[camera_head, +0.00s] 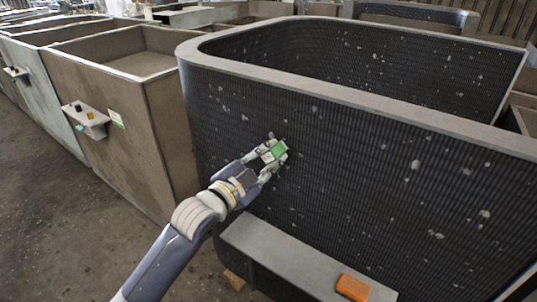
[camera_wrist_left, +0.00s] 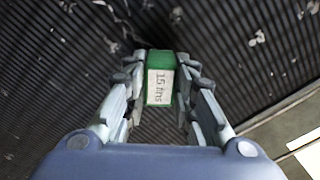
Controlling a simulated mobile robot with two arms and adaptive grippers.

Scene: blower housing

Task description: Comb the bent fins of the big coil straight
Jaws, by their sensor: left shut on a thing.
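The big coil (camera_head: 370,160) is a tall, dark, curved wall of fine fins with a grey top rim. Pale flecks are scattered over its face, and its fins also fill the background of the left wrist view (camera_wrist_left: 50,70). My left gripper (camera_head: 272,153) is shut on a small green comb (camera_head: 280,149) in front of the coil's left part. In the left wrist view the green comb (camera_wrist_left: 160,58) has a white label reading "15 fins" or similar, and sits between both fingers. Its far edge is close to the fins; I cannot tell whether it touches. My right gripper is not in view.
A grey ledge (camera_head: 290,257) runs below the coil face, with an orange block (camera_head: 353,287) on it. Large brown bins (camera_head: 125,120) stand at the left; one has a small shelf (camera_head: 87,120) with small items. Open concrete floor (camera_head: 60,220) lies at the lower left.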

